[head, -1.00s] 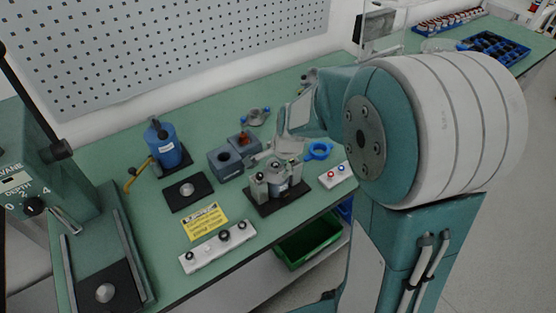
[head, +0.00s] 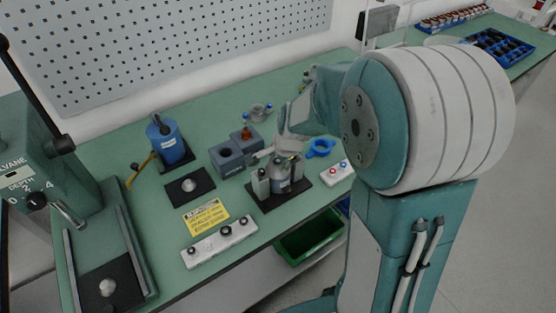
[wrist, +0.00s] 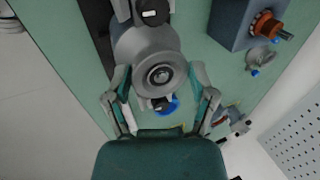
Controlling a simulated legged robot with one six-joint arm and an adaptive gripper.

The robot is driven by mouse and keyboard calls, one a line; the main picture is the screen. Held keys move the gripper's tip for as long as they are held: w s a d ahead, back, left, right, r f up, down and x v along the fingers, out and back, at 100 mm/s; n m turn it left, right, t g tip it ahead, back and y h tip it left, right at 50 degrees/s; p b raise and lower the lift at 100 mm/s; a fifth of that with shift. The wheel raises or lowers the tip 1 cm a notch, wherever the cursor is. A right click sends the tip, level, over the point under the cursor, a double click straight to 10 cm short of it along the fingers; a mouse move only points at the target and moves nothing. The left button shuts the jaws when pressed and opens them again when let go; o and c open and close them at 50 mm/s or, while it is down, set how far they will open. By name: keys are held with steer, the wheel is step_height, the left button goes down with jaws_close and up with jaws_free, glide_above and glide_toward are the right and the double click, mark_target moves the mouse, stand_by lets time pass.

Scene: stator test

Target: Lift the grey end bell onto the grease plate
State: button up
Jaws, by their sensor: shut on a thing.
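The grey end bell (wrist: 150,52) is a round grey part with a ringed centre, and it sits between my fingers in the wrist view. My gripper (wrist: 160,78) is shut on it, one finger at each side. In the head view my gripper (head: 279,156) is at the top of a clamp stand (head: 262,186) on a black base, and the fingers partly hide the part there. I cannot tell whether the bell is clear of the stand. A black plate (head: 205,184) with a pale round knob lies to the left; it may be the grease plate.
A grey block (head: 227,160) with a hole stands just left of my gripper. A blue bottle (head: 167,145) is farther left, a yellow sign (head: 206,217) in front, and a blue ring (head: 320,148) to the right. A green bin (head: 309,240) is below the bench edge.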

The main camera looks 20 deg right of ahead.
steer(key=shift+s+f, duration=0.1)
steer(key=shift+f, duration=0.05)
steer(key=shift+r, duration=0.45)
steer(key=c, duration=0.3)
steer(key=shift+r, duration=2.7)
steer(key=shift+w+a, duration=0.1)
steer(key=shift+w, duration=0.1)
